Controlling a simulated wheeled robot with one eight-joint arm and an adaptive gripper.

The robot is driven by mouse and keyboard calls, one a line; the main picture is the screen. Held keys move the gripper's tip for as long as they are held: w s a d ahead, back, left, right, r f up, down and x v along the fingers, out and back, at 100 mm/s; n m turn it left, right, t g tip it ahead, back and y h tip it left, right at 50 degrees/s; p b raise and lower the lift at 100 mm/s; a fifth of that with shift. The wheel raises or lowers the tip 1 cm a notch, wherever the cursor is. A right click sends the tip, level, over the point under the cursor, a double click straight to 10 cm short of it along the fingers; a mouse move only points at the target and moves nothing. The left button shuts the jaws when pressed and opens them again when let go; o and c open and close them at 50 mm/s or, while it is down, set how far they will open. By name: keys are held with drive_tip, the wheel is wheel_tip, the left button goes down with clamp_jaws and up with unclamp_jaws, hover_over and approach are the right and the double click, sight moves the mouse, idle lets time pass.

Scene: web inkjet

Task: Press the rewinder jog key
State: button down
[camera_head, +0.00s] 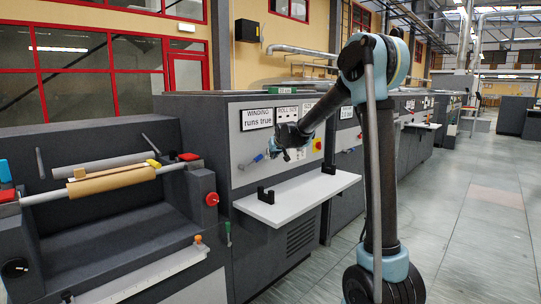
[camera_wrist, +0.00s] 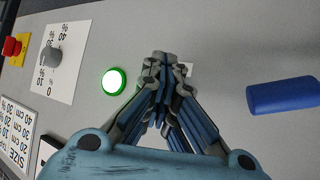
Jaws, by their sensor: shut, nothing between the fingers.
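My gripper (camera_wrist: 160,62) is shut and empty, its fingertips together close to the grey control panel (camera_wrist: 215,35). In the head view my gripper (camera_head: 279,146) is at the panel (camera_head: 240,172) of the rewinder, under the wall signs. A green-lit round button (camera_wrist: 115,82) is just left of the fingertips in the wrist view. A small white label (camera_wrist: 187,69) shows partly behind the fingertips. Whatever lies directly behind them is hidden, and no key is readable as the jog key. I cannot tell whether the fingertips touch the panel.
A blue handle (camera_wrist: 282,95) sticks out right of my gripper in the wrist view. A grey knob (camera_wrist: 50,57) with a percent scale and a red button (camera_wrist: 12,46) on yellow are left. A white shelf (camera_head: 290,203) with black brackets juts out below my gripper.

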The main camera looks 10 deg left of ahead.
drive_tip(key=shift+s+d, duration=0.5)
drive_tip(key=shift+d, duration=0.15)
idle(0.3)
drive_tip(key=shift+s+d, duration=0.8)
drive_tip(key=shift+d, duration=0.2)
drive_tip(key=shift+s+d, duration=0.75)
drive_tip(key=shift+d, duration=0.25)
